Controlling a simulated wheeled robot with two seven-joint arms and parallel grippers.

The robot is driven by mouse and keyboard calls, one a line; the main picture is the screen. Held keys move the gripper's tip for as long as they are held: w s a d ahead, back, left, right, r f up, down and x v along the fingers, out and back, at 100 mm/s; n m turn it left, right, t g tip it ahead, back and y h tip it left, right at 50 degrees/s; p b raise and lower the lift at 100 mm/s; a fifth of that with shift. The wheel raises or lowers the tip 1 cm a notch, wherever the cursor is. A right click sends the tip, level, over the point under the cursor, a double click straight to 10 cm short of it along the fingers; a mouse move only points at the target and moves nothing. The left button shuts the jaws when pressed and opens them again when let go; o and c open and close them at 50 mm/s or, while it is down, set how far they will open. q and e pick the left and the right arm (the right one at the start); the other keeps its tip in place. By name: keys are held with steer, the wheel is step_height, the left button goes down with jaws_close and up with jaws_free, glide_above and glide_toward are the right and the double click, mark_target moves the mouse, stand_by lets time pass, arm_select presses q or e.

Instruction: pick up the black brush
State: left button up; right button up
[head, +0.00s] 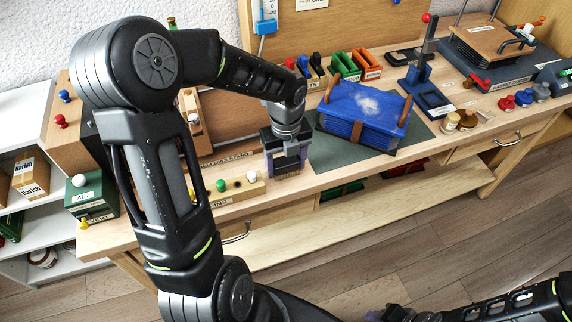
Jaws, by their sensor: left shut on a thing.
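My left gripper (287,156) points down over the workbench, just left of the green mat (330,160). It is shut on a dark, blocky thing with a greyish, bristle-like lower edge, which I take to be the black brush (287,170). The fingers hide much of it, and I cannot tell whether its lower edge touches the bench top.
A blue bellows-like block (362,112) with wooden ends lies on the mat, right of the gripper. A board with coloured knobs (238,187) lies to the left. A blue stand (426,85) rises at the right.

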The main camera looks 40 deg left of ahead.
mark_target(286, 160)
arm_select(q)
steer(key=shift+c, duration=0.3)
step_height(286, 160, up, 10)
stand_by(0.4)
stand_by(0.4)
